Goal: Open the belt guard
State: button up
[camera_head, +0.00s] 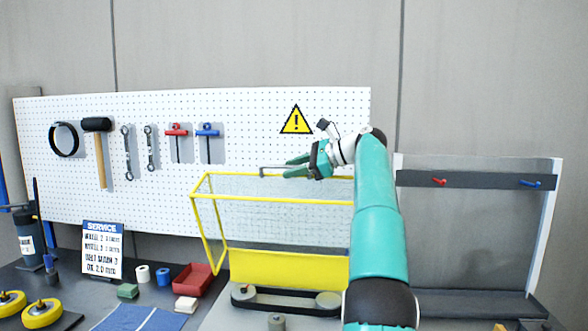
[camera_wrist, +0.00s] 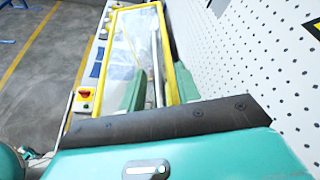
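The belt guard (camera_head: 290,268) is a yellow frame with clear mesh and a solid yellow lower panel. It stands raised and slanted behind the belt (camera_head: 285,300), which shows uncovered with its pulleys on the bench. A thin grey handle bar (camera_head: 270,170) runs along the guard's top edge. My gripper (camera_head: 290,166) is at this bar, its green fingers spread above and below it. In the wrist view my gripper (camera_wrist: 157,92) shows its fingers apart, with the pale bar (camera_wrist: 158,72) between them and the yellow frame (camera_wrist: 166,45) beyond. Contact with the bar cannot be made out.
A white pegboard (camera_head: 250,110) with hanging tools stands close behind. A red tray (camera_head: 194,280), a service sign (camera_head: 102,249) and yellow wheels (camera_head: 41,313) are at left. A rack with a grey rail (camera_head: 475,180) stands at right. A red-knobbed switch (camera_wrist: 84,94) shows on the bench's side.

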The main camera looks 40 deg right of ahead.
jog(key=v, duration=0.6)
jog(key=shift+f, duration=0.2)
jog(key=s+d, duration=0.2)
jog(key=s, duration=0.1)
jog(key=s+d, duration=0.1)
jog(key=s, duration=0.2)
jog(key=s+d, duration=0.2)
jog(key=s, duration=0.1)
jog(key=shift+s+d, duration=0.3)
jog(key=shift+d, duration=0.05)
jog(key=shift+w, duration=0.1)
